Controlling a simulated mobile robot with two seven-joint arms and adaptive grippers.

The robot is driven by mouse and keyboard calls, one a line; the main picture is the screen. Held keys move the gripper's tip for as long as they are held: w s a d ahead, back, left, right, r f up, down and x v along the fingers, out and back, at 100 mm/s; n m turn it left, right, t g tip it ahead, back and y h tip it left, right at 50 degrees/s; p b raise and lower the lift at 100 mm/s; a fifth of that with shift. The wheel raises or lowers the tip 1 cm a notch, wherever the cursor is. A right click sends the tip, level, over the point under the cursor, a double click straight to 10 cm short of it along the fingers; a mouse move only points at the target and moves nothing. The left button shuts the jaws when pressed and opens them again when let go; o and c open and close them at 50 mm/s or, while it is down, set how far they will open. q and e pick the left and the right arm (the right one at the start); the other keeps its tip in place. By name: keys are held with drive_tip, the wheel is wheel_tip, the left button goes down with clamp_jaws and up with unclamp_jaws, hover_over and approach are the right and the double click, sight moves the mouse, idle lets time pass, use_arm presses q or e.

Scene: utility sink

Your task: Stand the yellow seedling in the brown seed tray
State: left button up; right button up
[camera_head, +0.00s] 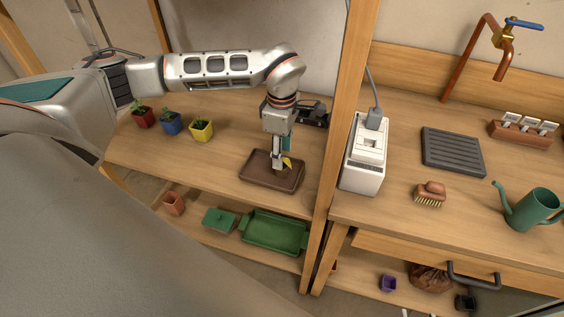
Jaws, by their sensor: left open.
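The yellow seedling (201,131) is a small green plant in a yellow pot, upright on the left wooden bench, at the right end of a row with a red and a blue pot. The brown seed tray (252,180) lies flat on the same bench, to the right of the yellow seedling. My left gripper (278,166) points down over the tray, open and apart from the yellow seedling. A small yellow piece (287,162) shows beside its fingertips, over the tray; I cannot tell what it is or whether it touches. My right gripper is not in view.
A red pot (143,117) and a blue pot (171,123) stand left of the yellow one. A wooden post (337,130) and a white box (364,160) stand right of the tray. A green tray (274,232) sits on the lower shelf. Bench between seedling and tray is clear.

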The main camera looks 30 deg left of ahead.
use_arm(q)
wheel_tip(320, 180, up, 6)
drive_tip(key=shift+f, duration=0.1)
idle(0.5)
drive_tip(key=shift+s, duration=0.1)
